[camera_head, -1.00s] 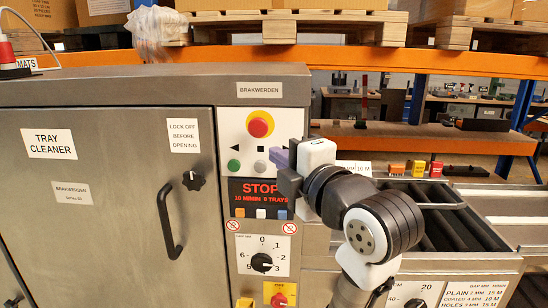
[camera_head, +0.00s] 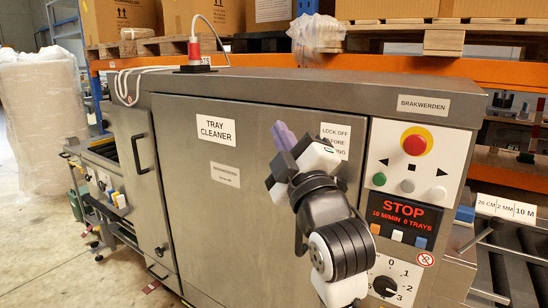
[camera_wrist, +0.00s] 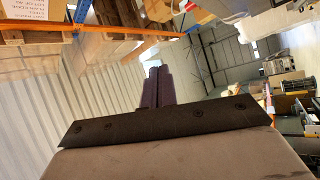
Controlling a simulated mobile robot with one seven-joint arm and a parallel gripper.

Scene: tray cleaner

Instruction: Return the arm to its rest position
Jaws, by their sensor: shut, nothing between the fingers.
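My gripper (camera_head: 284,137) is shut and empty, with its purple fingers together. In the head view it is raised in front of the tray cleaner's large door (camera_head: 215,185), below the top edge, and points up and to the left. It covers part of the "LOCK OFF BEFORE OPENING" label (camera_head: 344,134). I cannot tell the gap between the gripper and the door. In the wrist view the shut purple fingers (camera_wrist: 157,87) point away toward the hall wall and roof, with nothing between them.
The control panel (camera_head: 455,145) with a red button (camera_head: 414,145) and a lit STOP display (camera_head: 403,215) is right of my arm. A red-and-white beacon (camera_head: 194,52) stands on the machine. A wrapped stack (camera_head: 40,120) stands far left. Floor shows at lower left.

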